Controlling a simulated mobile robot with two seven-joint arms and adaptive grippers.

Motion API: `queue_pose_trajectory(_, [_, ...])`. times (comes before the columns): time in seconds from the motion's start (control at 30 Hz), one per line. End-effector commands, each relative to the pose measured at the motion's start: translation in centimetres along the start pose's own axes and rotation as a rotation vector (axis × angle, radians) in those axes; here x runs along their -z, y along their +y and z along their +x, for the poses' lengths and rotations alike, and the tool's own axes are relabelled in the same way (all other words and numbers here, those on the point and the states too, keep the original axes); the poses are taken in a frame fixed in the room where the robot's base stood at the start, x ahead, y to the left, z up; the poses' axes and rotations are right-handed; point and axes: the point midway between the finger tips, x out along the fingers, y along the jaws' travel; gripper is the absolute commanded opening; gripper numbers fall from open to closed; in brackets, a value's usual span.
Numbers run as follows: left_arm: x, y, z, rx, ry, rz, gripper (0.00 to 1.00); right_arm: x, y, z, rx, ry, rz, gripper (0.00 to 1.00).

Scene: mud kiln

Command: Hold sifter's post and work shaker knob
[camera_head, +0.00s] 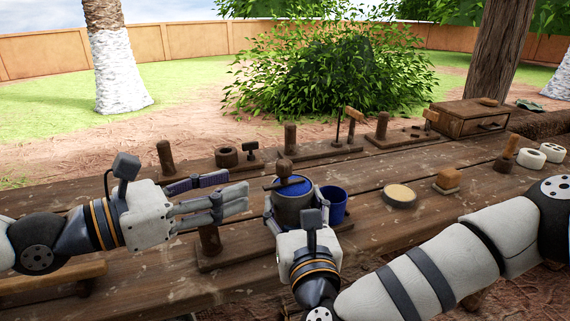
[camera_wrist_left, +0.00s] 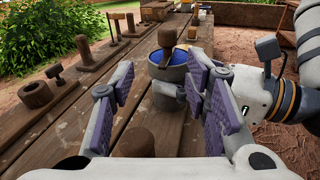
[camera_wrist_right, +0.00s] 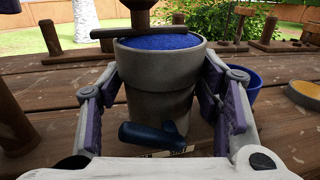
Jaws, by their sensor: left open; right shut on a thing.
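The sifter is a grey pot (camera_head: 292,208) with a blue top surface. A brown knob (camera_head: 284,167) on a crossbar stands above it, and it also shows in the right wrist view (camera_wrist_right: 138,14). A dark blue handle (camera_wrist_right: 150,135) sticks out low on the pot's near side. My right gripper (camera_head: 297,215) is shut on the pot, one finger on each side. A brown post (camera_head: 209,241) stands on a plank base left of the pot. My left gripper (camera_head: 235,192) is open over the post; in the left wrist view the post (camera_wrist_left: 136,144) shows low between the fingers.
A blue bucket (camera_head: 332,204) stands just right of the pot. A round bowl of pale material (camera_head: 400,195) and a wooden block (camera_head: 447,180) lie further right. Several post stations line the back of the table. A wooden box (camera_head: 470,119) stands at the back right.

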Motion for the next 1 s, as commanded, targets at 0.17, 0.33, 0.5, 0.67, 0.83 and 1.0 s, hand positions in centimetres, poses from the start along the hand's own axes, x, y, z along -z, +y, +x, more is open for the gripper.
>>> queue_pose_trajectory(0.17, [-0.7, -1.2, -0.3, 0.002, -0.077, -0.038, 0.42, 0.1, 0.0, -0.1, -0.002, 0.003, -0.001, 0.18])
queue_pose_trajectory(0.33, [-1.0, -1.2, 3.7, 0.004, -0.075, -0.037, 0.42, 0.1, 0.0, -0.1, -0.002, 0.003, -0.002, 0.18])
queue_pose_trajectory(0.5, [-1.3, -1.1, 7.8, 0.001, -0.077, -0.037, 0.42, 0.1, 0.0, 0.0, -0.001, 0.003, -0.001, 0.18])
queue_pose_trajectory(0.67, [-1.6, -1.1, 10.2, 0.0, -0.077, -0.037, 0.42, 0.1, 0.0, 0.0, -0.001, 0.003, -0.001, 0.18])
queue_pose_trajectory(0.83, [-1.7, -1.1, 11.0, -0.001, -0.078, -0.038, 0.42, 0.1, 0.0, 0.0, 0.0, 0.003, -0.001, 0.18])
queue_pose_trajectory(1.0, [-1.7, -1.0, 10.9, -0.001, -0.078, -0.038, 0.42, 0.1, 0.0, 0.0, 0.0, 0.003, -0.001, 0.18])
